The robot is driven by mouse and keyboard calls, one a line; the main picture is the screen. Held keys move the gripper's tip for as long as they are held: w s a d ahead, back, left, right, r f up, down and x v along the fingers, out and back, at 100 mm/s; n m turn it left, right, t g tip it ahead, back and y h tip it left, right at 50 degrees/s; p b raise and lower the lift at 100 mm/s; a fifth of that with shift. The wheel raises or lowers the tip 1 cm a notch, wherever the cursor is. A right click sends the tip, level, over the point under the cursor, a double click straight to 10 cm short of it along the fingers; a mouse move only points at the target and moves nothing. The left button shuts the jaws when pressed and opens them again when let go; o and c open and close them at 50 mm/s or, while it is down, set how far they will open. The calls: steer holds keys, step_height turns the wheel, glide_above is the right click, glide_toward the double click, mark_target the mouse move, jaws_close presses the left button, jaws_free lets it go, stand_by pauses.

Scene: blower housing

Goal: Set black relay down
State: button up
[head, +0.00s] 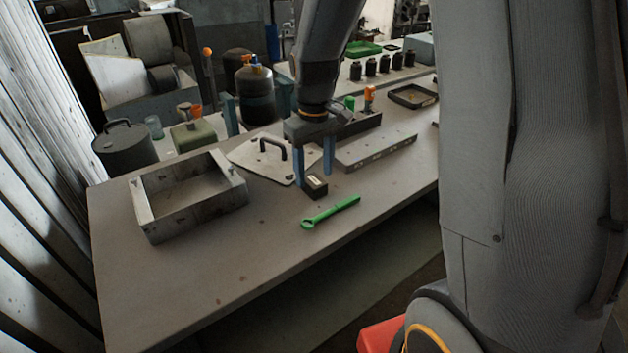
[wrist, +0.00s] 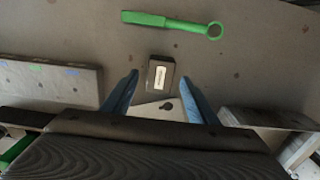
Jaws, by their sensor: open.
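The black relay (head: 315,187) is a small dark block with a pale label on top. It rests on the table between the metal cover plate and the green wrench. My gripper (head: 313,178) is open above it, pointing down, with its blue fingers spread. In the wrist view the relay (wrist: 160,76) lies between and just beyond the two fingertips (wrist: 162,78), with a gap on both sides. Its label faces up.
A green wrench (head: 330,212) lies in front of the relay. An open metal housing (head: 192,204) stands to the left. The cover plate (head: 262,160) with a handle lies behind. A long grey block (head: 376,152) is to the right. The front table area is clear.

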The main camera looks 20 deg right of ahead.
mark_target(315, 181)
step_height(315, 181, up, 8)
steer(key=b, duration=0.2)
steer(key=s+f+m, duration=0.1)
steer(key=s+f, duration=0.1)
steer(key=s, duration=0.3)
steer(key=s+f+m, duration=0.1)
steer(key=s+f, duration=0.2)
steer(key=s, duration=0.2)
steer(key=s+f+m, duration=0.1)
steer(key=s+f, duration=0.2)
steer(key=s, duration=0.2)
steer(key=shift+s+d+f+m+t, duration=0.15)
steer(key=shift+d+f+m+t, duration=0.15)
steer(key=shift+d+t, duration=0.1)
